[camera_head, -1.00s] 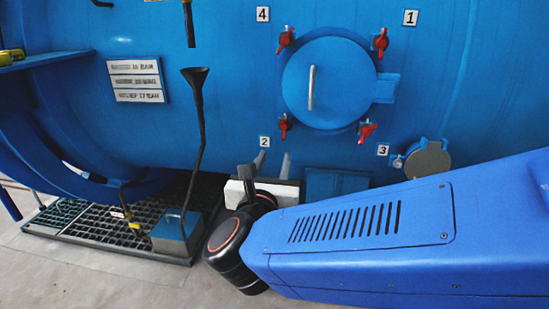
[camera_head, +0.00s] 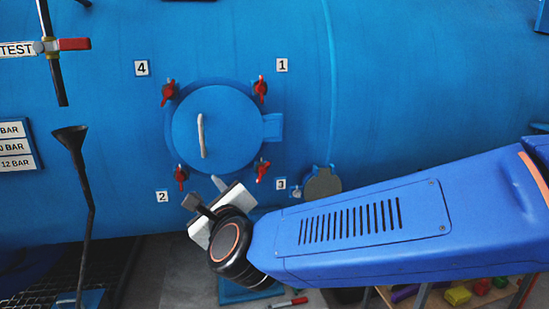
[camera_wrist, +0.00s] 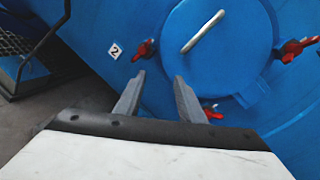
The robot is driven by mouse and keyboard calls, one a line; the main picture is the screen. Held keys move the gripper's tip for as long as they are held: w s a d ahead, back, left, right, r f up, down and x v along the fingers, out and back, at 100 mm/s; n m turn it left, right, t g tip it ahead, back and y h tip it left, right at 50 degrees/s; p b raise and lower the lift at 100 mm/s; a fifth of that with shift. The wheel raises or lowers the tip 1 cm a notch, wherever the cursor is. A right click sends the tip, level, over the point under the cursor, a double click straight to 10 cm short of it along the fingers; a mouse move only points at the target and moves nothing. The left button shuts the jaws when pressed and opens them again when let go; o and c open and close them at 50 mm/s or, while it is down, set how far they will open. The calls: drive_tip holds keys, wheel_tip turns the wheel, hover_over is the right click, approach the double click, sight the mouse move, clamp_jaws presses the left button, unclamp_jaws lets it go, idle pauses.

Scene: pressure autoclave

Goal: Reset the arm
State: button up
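My gripper (camera_head: 206,196) is in front of the blue autoclave (camera_head: 400,90), just below its round hatch (camera_head: 217,130). In the wrist view its two grey fingers (camera_wrist: 156,97) stand apart with nothing between them, pointing toward the lower part of the hatch (camera_wrist: 225,50). The hatch is closed against the wall and has a pale upright handle (camera_head: 201,136). Four red clamps surround it, one being the clamp beside label 1 (camera_head: 260,89). My gripper does not appear to touch the hatch or clamps.
A black funnel pipe (camera_head: 78,180) stands at the left, near a red-handled TEST valve (camera_head: 73,44). A small round grey cover (camera_head: 322,184) sits right of label 3. Coloured items (camera_head: 458,295) fill a shelf at lower right.

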drive_tip(key=s+d+f+n+g+h, duration=0.1)
drive_tip(key=d+f+n+g, duration=0.25)
drive_tip(key=d+n, duration=0.6)
drive_tip(key=s+d+f+n+g, duration=0.2)
drive_tip(key=d+f+n, duration=0.35)
drive_tip(key=d, duration=0.75)
drive_tip(key=s+d+f+n+g+h, duration=0.2)
drive_tip(key=s+d+f+n+h, duration=0.1)
drive_tip(key=s+d, duration=0.5)
drive_tip(key=s+d+f+n+g+h, duration=0.3)
drive_tip(key=s+d+f+n, duration=0.3)
drive_tip(key=d, duration=0.8)
drive_tip(key=shift+s+f+h, duration=0.15)
drive_tip(key=shift+s+h, duration=0.25)
drive_tip(key=shift+s, duration=0.8)
